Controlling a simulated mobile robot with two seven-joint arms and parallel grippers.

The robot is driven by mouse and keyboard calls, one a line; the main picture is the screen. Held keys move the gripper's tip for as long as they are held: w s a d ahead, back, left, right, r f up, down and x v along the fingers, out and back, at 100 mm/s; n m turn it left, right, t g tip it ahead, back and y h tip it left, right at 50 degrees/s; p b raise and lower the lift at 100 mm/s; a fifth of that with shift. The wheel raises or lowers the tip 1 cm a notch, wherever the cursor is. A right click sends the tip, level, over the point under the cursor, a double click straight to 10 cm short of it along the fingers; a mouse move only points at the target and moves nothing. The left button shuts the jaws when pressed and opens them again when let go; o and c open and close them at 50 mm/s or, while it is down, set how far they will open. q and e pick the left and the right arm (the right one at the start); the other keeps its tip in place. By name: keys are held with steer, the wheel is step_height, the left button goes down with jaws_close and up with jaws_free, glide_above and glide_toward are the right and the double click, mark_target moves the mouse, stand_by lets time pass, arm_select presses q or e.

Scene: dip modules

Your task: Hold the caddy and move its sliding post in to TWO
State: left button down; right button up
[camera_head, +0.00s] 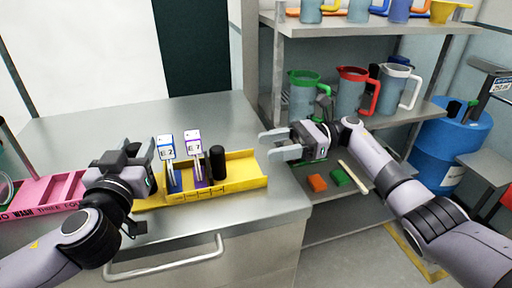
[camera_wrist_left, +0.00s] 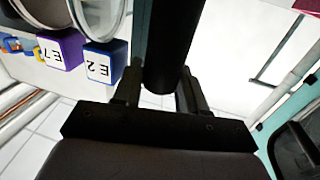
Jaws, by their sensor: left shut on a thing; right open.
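The yellow caddy (camera_head: 240,182) sits on the steel counter, its front strip bearing small labels too small to read. A black upright post (camera_head: 217,163) stands in it, right of the blue block marked E 2 (camera_head: 167,163) and the purple block marked E 7 (camera_head: 194,160). My left gripper (camera_head: 148,160) is at the caddy's left end. In the left wrist view it is shut on a dark round bar (camera_wrist_left: 165,60), with the E 2 block (camera_wrist_left: 98,66) beside it. My right gripper (camera_head: 270,147) is open and empty, right of the black post and apart from it.
A pink tray (camera_head: 45,190) lies left of the caddy. A steel shelf (camera_head: 350,120) at right holds green, red and white-lidded jugs. Orange (camera_head: 317,183) and green (camera_head: 341,177) pieces lie on its lower level. The counter behind the caddy is clear.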

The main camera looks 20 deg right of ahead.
mark_target(216, 156)
steer(key=shift+d, duration=0.7)
steer(key=a, duration=1.2)
steer(key=shift+c, duration=0.3)
jaws_close()
steer(key=shift+a, duration=1.35)
steer(key=shift+o, duration=0.3)
jaws_free()
steer(key=shift+d, duration=0.1)
